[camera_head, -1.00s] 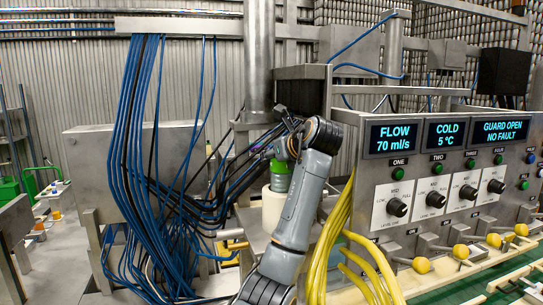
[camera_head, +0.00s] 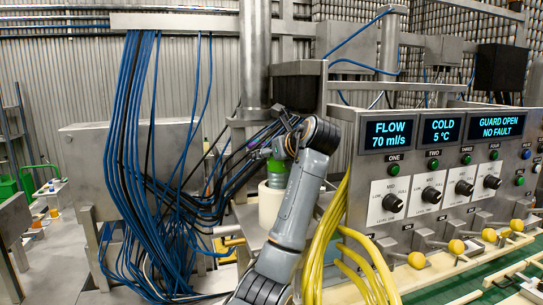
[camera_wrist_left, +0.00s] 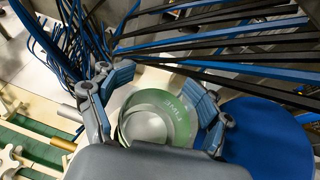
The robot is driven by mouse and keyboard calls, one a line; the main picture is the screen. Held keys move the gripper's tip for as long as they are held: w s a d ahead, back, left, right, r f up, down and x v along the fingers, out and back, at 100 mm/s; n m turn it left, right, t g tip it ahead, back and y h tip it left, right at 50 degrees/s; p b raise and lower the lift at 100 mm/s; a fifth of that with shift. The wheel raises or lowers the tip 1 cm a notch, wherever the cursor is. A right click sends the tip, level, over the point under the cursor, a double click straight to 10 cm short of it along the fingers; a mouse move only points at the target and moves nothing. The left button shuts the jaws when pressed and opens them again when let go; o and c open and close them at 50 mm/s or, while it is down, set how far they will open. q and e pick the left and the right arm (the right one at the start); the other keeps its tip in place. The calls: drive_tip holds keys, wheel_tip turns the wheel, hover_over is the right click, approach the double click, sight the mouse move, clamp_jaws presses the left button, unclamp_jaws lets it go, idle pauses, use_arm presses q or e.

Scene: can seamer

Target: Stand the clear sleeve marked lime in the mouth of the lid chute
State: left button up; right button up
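The green see-through sleeve marked LIME (camera_wrist_left: 158,112) is between my left gripper's fingers in the left wrist view, its round opening facing the camera and its lettering upside down. My left gripper (camera_wrist_left: 160,88) appears shut on it, with the right pad against its wall; contact at the left pad is less clear. In the head view the sleeve (camera_head: 277,171) shows as a green band just above a cream cylinder (camera_head: 270,206), below my left gripper (camera_head: 283,141). I cannot tell whether they touch, or make out the lid chute's mouth for certain. My right gripper is not in view.
Blue and black cables (camera_head: 130,170) hang close around my left gripper. Yellow hoses (camera_head: 330,245) run beside my arm. A control console (camera_head: 440,170) with knobs stands at the right. A blue disc (camera_wrist_left: 268,135) lies right of the sleeve in the wrist view.

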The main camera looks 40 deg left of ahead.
use_arm(q)
drive_tip(key=shift+r, duration=0.3)
drive_tip(key=shift+s+d+r, duration=0.1)
drive_tip(key=shift+d+r, duration=0.15)
drive_tip(key=v, duration=1.1)
drive_tip(key=shift+d, duration=0.25)
drive_tip(key=shift+s, duration=0.1)
